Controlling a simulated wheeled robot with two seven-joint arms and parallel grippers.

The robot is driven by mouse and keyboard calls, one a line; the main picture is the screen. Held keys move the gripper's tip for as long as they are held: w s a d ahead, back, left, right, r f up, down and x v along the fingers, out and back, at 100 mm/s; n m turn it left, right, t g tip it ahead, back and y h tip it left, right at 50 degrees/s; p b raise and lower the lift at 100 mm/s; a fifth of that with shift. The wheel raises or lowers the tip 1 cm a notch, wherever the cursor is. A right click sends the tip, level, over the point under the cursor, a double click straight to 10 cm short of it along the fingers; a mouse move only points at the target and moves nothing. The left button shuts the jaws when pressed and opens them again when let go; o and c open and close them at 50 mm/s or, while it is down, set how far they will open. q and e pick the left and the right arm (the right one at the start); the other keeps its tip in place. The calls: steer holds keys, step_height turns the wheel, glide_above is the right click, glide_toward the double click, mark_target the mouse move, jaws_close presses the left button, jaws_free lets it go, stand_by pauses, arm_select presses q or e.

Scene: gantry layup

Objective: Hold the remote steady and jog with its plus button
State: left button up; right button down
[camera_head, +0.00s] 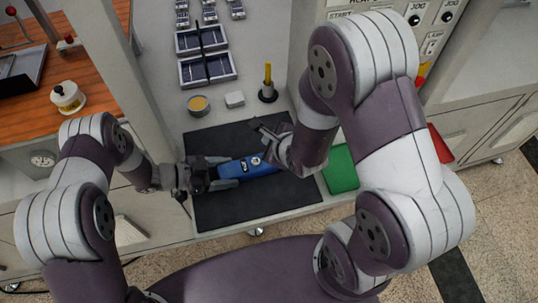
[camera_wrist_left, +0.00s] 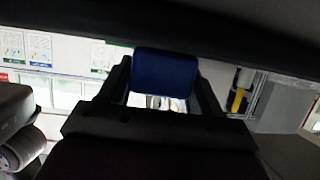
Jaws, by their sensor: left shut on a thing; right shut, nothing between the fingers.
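The blue remote (camera_head: 233,168) lies level over the dark mat (camera_head: 225,143), its long side running left to right. Whether it touches the mat I cannot tell. My left gripper (camera_head: 222,172) is shut on its left end. In the left wrist view, the remote's blue end (camera_wrist_left: 165,72) sits between the two dark fingers (camera_wrist_left: 163,100). My right gripper (camera_head: 270,145) is shut and empty, close above the remote's right part. Some light and dark button marks show on the remote. The right gripper and wrist partly hide its right end, and I cannot tell whether they touch it.
Behind the mat stand a round yellow-topped tin (camera_head: 198,104), a white block (camera_head: 235,99) and a yellow-handled tool in a holder (camera_head: 268,85). Dark trays (camera_head: 207,68) lie farther back. A green pad (camera_head: 341,168) is right of the mat. A control panel (camera_head: 432,22) stands at upper right.

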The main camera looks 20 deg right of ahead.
arm_select(q)
steer(key=o, duration=1.3)
